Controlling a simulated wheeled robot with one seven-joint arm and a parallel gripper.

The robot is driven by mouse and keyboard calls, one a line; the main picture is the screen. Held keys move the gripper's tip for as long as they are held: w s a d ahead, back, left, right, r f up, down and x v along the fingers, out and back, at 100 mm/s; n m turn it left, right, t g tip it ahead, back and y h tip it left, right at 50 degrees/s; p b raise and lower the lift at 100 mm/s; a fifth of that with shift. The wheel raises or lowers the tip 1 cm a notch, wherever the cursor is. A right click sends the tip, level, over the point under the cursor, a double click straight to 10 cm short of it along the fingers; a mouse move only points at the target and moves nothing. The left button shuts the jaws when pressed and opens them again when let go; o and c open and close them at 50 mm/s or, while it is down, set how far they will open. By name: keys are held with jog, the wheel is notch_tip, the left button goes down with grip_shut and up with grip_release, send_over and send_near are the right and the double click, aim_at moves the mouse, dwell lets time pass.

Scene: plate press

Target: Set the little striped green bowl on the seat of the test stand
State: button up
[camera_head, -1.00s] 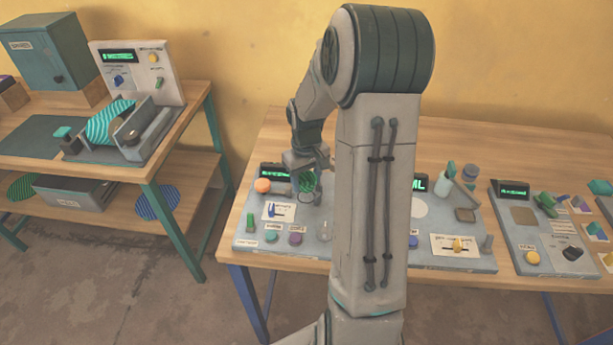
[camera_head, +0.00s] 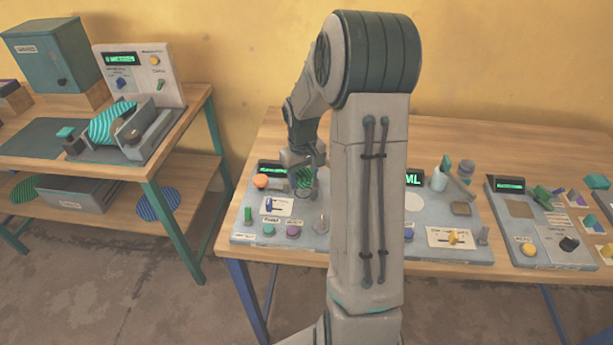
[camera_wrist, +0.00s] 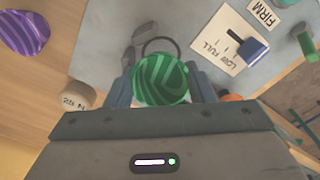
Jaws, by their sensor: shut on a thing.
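The little striped green bowl (camera_wrist: 160,79) is held between the two fingers of my gripper (camera_wrist: 160,85), which is shut on it. In the head view the bowl (camera_head: 304,179) shows just under my gripper (camera_head: 303,166), over the left test panel (camera_head: 244,226). A dark ring (camera_wrist: 158,43), which looks like the seat of the test stand, shows just beyond the bowl in the wrist view. The bowl covers part of the ring. I cannot tell how large the gap between bowl and ring is.
A blue slider (camera_wrist: 252,47) and a block marked 25 N (camera_wrist: 76,95) flank the ring. An orange knob (camera_head: 261,181) stands left of my gripper. A purple striped piece (camera_wrist: 24,32) lies on the wood. My arm hides the panel's middle.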

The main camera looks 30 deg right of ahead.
jog(key=o, duration=0.8)
jog(key=shift+s+a+f+g, duration=0.2)
jog(key=shift+s+f, duration=0.15)
jog(key=shift+f, duration=0.2)
jog(key=shift+s+a+f+g, duration=0.1)
jog(key=shift+s+f+g, duration=0.15)
jog(key=shift+f, duration=0.25)
jog(key=shift+a, duration=0.1)
jog(key=shift+w+r, duration=0.3)
jog(key=shift+r, duration=0.2)
jog(key=r, duration=0.1)
jog(key=w+d+r, duration=0.1)
jog(key=r, duration=0.1)
jog(key=d+r, duration=0.1)
jog(key=shift+w+r, duration=0.35)
jog(key=shift+t, duration=0.35)
jog(key=shift+s+a+r, duration=0.25)
jog(key=shift+a+r, duration=0.2)
jog(key=shift+r, duration=1.25)
jog(key=shift+s+a+r, duration=0.3)
jog(key=shift+a+r, duration=0.15)
jog(key=shift+r, duration=1.2)
jog(key=shift+s+a+r, duration=0.25)
jog(key=shift+a+r, duration=0.2)
jog(key=shift+r, duration=1.25)
